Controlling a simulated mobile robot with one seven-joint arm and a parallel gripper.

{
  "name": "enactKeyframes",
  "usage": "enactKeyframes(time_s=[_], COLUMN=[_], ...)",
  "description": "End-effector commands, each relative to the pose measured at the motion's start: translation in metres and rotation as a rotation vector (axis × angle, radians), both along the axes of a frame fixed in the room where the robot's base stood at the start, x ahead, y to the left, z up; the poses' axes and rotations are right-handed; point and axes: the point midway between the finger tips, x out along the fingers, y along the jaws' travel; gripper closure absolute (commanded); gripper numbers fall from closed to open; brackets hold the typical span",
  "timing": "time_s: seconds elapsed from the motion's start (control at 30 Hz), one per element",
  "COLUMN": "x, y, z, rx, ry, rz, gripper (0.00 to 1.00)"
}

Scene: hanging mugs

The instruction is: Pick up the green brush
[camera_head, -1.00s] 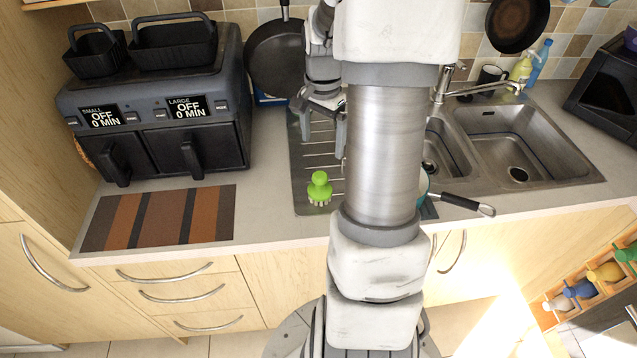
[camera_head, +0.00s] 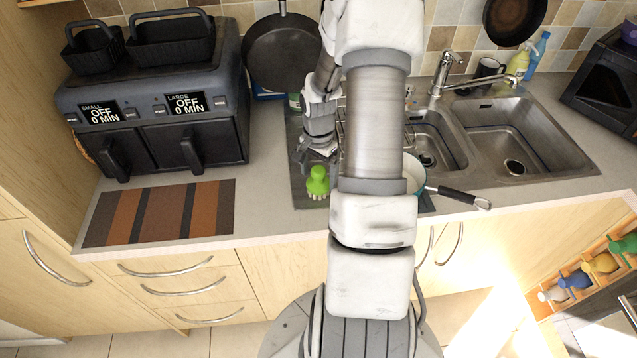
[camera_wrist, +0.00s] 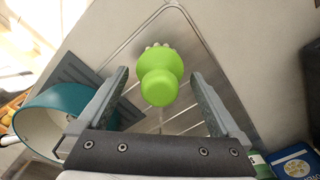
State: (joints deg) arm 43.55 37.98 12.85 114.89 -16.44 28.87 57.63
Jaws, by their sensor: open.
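The green brush (camera_head: 318,182) stands on the left part of the sink's metal drainboard (camera_head: 299,196), near the counter's front edge, its pale bristles down and its round knob up. My gripper (camera_head: 318,162) is right by it, just behind it in the head view. In the wrist view, the green brush (camera_wrist: 160,78) lies between and slightly beyond the two fingertips of my open gripper (camera_wrist: 160,76). There is a gap on both sides, and no finger is seen touching it.
A teal-rimmed pan (camera_head: 414,172) with a black handle (camera_head: 458,197) sits to the right, partly behind my arm. A black frying pan (camera_head: 283,52) leans at the wall behind. An air fryer (camera_head: 160,105) and striped mat (camera_head: 160,212) are at the left. The sink (camera_head: 520,135) is at the right.

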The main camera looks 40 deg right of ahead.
Motion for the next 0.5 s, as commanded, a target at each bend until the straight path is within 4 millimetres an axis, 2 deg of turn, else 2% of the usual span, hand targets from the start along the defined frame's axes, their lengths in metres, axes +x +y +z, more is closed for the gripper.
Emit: enactKeyframes(time_s=[0.13,0.4,0.43,0.5], x=[0.0,0.0,0.0,0.0], y=[0.0,0.0,0.0,0.0], z=[-0.014,-0.017,-0.017,-0.017], rx=[0.001,-0.001,-0.001,-0.001], ry=[0.001,-0.001,-0.001,-0.001], rz=[0.001,0.0,0.0,0.0], gripper=[0.0,0.0,0.02,0.14])
